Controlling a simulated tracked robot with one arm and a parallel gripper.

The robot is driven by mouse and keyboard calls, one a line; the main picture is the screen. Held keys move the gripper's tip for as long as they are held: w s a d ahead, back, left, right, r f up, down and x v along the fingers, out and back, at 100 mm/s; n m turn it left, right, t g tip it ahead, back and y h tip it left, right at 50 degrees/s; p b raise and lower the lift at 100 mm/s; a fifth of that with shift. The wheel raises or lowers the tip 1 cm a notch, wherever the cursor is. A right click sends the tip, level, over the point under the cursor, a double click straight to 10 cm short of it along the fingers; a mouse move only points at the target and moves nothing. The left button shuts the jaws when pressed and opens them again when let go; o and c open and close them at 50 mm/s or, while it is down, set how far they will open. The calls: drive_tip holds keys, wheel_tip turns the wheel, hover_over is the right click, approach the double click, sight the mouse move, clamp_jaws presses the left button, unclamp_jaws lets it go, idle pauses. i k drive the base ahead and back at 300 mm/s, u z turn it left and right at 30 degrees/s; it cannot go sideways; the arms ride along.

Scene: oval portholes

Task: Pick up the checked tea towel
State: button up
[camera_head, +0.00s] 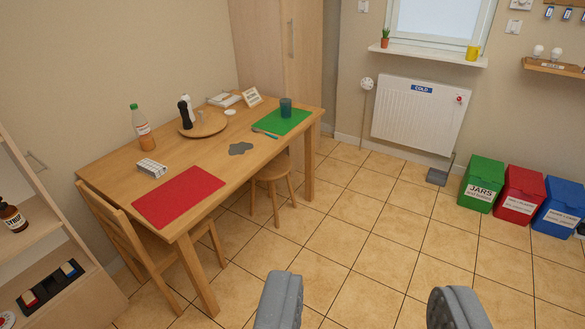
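I cannot make out a checked tea towel for certain. A small white and grey block with a grid-like pattern (152,168) lies on the wooden table (180,150), behind the red placemat; it is too small to tell what it is. A flat grey irregular patch (240,148) lies near the table's front edge; I cannot tell if it is cloth or a spill. My gripper (367,305) is at the bottom of the view, fingers wide apart with only floor between them. It is open and empty, well away from the table.
The table holds a red mat (179,196), a green mat (282,121), a bottle (142,128) and a round tray (205,127). A chair (135,235) and stool (272,174) stand at it. Bins (482,184) line the right wall. The middle floor is clear.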

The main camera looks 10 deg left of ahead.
sight(147, 166)
drive_tip(key=z, duration=0.2)
drive_tip(key=i, duration=0.15)
drive_tip(key=u, duration=2.1)
drive_tip(key=i, duration=2.7)
drive_tip(key=z, duration=1.1)
drive_tip(key=i, duration=0.25)
drive_tip(key=z, duration=0.45)
